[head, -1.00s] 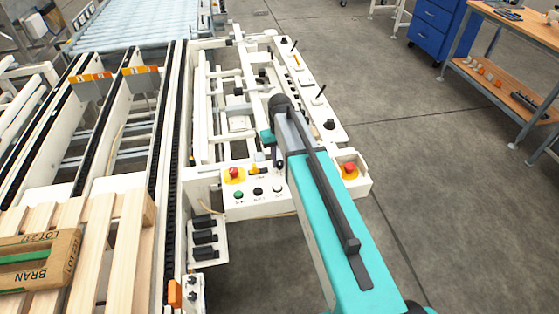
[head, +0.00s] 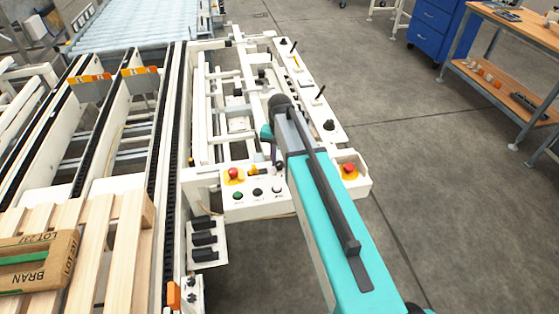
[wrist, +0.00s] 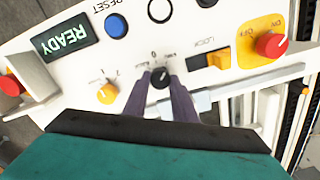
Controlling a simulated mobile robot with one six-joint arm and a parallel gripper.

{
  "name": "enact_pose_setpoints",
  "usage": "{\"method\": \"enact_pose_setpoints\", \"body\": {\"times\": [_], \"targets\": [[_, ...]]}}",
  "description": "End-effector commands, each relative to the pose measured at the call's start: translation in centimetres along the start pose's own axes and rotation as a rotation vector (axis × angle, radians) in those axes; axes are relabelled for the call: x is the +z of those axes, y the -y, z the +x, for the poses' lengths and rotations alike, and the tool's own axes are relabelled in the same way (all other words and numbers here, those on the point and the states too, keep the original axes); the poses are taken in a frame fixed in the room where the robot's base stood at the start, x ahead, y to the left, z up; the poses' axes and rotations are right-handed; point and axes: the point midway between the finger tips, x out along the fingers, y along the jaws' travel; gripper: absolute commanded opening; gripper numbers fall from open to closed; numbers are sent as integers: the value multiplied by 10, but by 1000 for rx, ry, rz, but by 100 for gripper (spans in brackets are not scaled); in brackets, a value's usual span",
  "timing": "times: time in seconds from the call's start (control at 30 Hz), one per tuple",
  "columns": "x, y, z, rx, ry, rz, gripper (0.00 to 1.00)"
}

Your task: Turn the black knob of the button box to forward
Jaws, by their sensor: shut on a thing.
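The black knob (wrist: 159,78) is on the white panel of the button box (wrist: 82,72), just below a "0" mark in the wrist view. My gripper (wrist: 161,84) has its two dark fingers shut on the knob, one on each side. A small pale mark shows on the knob, but I cannot tell its exact setting.
Close to the knob are a yellow knob (wrist: 107,93), a yellow lock switch (wrist: 218,60), a red button (wrist: 271,45), a blue button (wrist: 116,25) and a READY display (wrist: 66,41). A pallet (head: 120,235) with a bag (head: 40,262) lies left.

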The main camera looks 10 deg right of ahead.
Motion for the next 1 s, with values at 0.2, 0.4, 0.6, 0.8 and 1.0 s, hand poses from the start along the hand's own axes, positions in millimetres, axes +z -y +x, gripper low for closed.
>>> {"method": "enact_pose_setpoints", "body": {"times": [0.2, 0.4, 0.6, 0.8, 1.0], "targets": [[0, 0, 0, 0, -1, 5, 2], [0, 0, 0, 0, -1, 3, 38], [0, 0, 0, 0, 0, 2, 43], [0, 0, -1, 0, 0, 1, 43], [0, 1, -8, 0, -1, 1, 43]]}}
